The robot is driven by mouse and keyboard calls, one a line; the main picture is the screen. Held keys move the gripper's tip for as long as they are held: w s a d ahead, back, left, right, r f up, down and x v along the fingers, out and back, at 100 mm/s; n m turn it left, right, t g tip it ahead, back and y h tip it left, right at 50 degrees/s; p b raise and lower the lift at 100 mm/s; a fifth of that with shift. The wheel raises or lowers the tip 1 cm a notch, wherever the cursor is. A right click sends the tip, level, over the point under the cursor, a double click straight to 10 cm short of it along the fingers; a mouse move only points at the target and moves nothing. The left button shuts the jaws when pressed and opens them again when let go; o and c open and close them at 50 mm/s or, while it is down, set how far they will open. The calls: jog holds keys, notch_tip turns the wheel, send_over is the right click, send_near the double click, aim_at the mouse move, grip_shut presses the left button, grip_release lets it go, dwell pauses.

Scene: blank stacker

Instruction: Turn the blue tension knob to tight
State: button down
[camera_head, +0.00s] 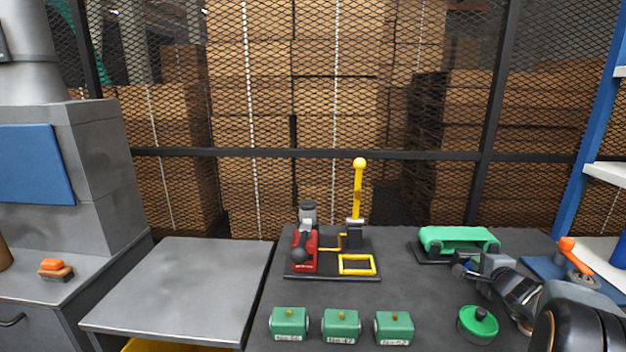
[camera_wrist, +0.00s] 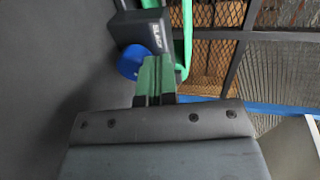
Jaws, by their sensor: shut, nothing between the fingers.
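The blue tension knob (camera_wrist: 131,61) shows in the wrist view on the end of a dark block (camera_wrist: 143,29) with white lettering that seems to read slack. In the head view only a small blue patch of the knob (camera_head: 468,266) shows at my gripper. The block belongs to the machine with the green belt (camera_head: 458,237) at the back right of the table. My gripper (camera_wrist: 156,65) is shut and empty, with its fingertips close beside the knob's right side in the wrist view. I cannot tell whether they touch it. It also shows in the head view (camera_head: 462,264).
Several objects share the dark table (camera_head: 420,300): three green boxes (camera_head: 341,325), a round green-topped item (camera_head: 478,323), and a red device with a yellow lever (camera_head: 358,190). An orange-handled item (camera_head: 575,253) lies right of my arm. A mesh fence (camera_head: 400,154) stands behind.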

jog(key=shift+f+b, duration=0.3)
jog(key=shift+b, duration=0.15)
dwell(0.3)
jog(key=shift+d+f+b, duration=0.15)
jog(key=shift+d+b, duration=0.1)
jog(key=shift+b, duration=1.75)
jog(key=shift+r, duration=0.2)
jog(key=shift+s+r, duration=0.1)
jog(key=shift+r, duration=0.3)
jog(key=shift+f+b+v, duration=0.2)
jog(key=shift+b+v, duration=0.2)
jog(key=shift+v, duration=0.55)
jog(key=shift+f+b+v, duration=0.2)
jog(key=shift+b+v, duration=0.25)
jog(key=shift+v, duration=0.5)
jog(key=shift+f+b+v, duration=0.2)
jog(key=shift+b+v, duration=0.2)
jog(key=shift+v, duration=0.55)
jog(key=shift+s, duration=0.15)
jog(key=shift+a, duration=0.1)
